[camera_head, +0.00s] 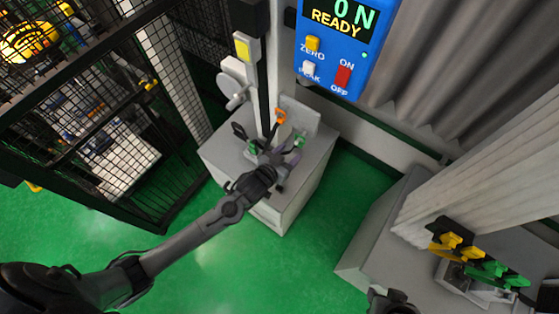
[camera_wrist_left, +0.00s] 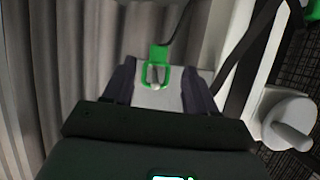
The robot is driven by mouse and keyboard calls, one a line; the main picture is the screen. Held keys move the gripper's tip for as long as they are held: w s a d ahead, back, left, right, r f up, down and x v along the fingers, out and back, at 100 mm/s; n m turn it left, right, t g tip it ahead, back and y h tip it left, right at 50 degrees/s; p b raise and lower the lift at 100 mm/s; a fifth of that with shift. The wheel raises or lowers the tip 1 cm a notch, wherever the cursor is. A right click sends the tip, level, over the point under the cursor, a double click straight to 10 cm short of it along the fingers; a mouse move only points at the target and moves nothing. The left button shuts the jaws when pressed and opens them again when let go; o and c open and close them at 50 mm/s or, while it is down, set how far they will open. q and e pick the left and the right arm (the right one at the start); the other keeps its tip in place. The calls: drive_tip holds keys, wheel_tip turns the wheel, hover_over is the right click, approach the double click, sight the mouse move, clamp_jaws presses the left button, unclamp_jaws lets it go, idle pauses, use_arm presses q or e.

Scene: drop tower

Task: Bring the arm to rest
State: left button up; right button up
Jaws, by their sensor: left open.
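My left arm reaches from the lower left in the head view to the grey pedestal (camera_head: 285,205). My left gripper (camera_head: 288,158) is over the pedestal's top, at the foot of the drop tower's dark post (camera_head: 262,75). In the left wrist view the fingers of my left gripper (camera_wrist_left: 159,82) stand wide apart with nothing clamped. A green loop (camera_wrist_left: 150,73) around a metal pin shows between them; whether a finger touches it I cannot tell. An orange-tipped part (camera_head: 281,116) is just beyond the gripper.
A blue display box (camera_head: 345,45) reading "0 N READY" hangs at the top. A black mesh cage (camera_head: 95,130) stands left. Yellow clips (camera_head: 452,243) and green clips (camera_head: 497,273) sit at the lower right by a grey block (camera_head: 375,240). Green floor between is clear.

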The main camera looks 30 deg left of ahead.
use_arm(q)
drive_tip(key=s+a+r+g+y+p, duration=0.1)
drive_tip(key=s+a+r+g, duration=0.15)
drive_tip(key=s, duration=0.65)
drive_tip(key=s+a+r+g, duration=0.1)
drive_tip(key=s+g, duration=0.3)
drive_tip(key=s, duration=0.5)
drive_tip(key=s+a+r+g+y+p, duration=0.15)
drive_tip(key=s+g, duration=0.25)
drive_tip(key=s, duration=0.5)
wheel_tip(320, 180, up, 19)
drive_tip(key=p, duration=1.7)
drive_tip(key=shift+w+d+t+h+p, duration=0.25)
drive_tip(key=shift+t+h+p, duration=0.1)
drive_tip(key=shift+h, duration=0.1)
